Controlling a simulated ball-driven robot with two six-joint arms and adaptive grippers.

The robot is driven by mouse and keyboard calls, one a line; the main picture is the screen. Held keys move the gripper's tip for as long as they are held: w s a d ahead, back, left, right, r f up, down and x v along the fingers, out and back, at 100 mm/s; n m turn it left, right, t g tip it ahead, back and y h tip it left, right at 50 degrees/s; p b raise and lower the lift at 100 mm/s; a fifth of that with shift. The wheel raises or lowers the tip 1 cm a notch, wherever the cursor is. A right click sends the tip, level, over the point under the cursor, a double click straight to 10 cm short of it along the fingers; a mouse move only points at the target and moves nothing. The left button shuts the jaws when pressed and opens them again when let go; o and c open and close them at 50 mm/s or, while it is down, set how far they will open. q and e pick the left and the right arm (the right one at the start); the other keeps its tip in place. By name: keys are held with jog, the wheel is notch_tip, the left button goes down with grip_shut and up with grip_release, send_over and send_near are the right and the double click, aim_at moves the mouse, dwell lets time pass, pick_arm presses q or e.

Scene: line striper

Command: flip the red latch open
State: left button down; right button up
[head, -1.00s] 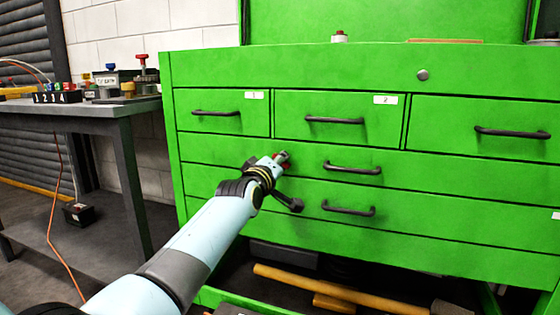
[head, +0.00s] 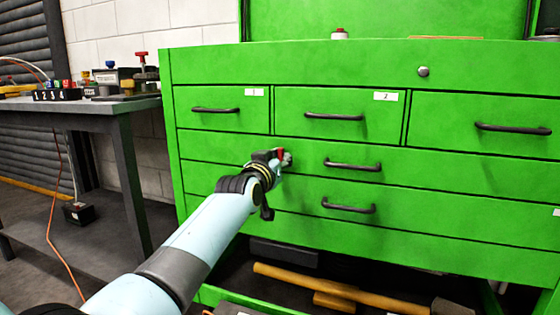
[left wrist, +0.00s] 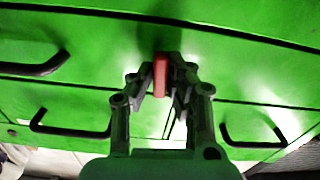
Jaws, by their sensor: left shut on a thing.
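The red latch (head: 281,153) is on the front of the green tool chest, below the small drawers and left of the middle wide-drawer handle. My left gripper (head: 285,158) is at the chest front, with its fingers around the latch. In the left wrist view the red latch (left wrist: 161,74) stands between the two fingertips (left wrist: 161,84), and the gripper is shut on it. The fingers and wrist partly hide the latch's base in the head view. My right gripper is not in view.
The green chest (head: 460,70) has black handles close by, including the upper wide-drawer handle (head: 352,165) and the lower one (head: 348,206). A workbench (head: 100,108) with tools stands at the left. A long wooden-handled hammer (head: 340,289) lies low in the chest.

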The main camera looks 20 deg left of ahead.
pick_arm(q)
jog(key=shift+f+m, duration=0.15)
jog(key=shift+m, duration=0.45)
jog(key=c, duration=1.3)
grip_release()
jog(key=s, duration=1.2)
jog(key=shift+a, duration=0.25)
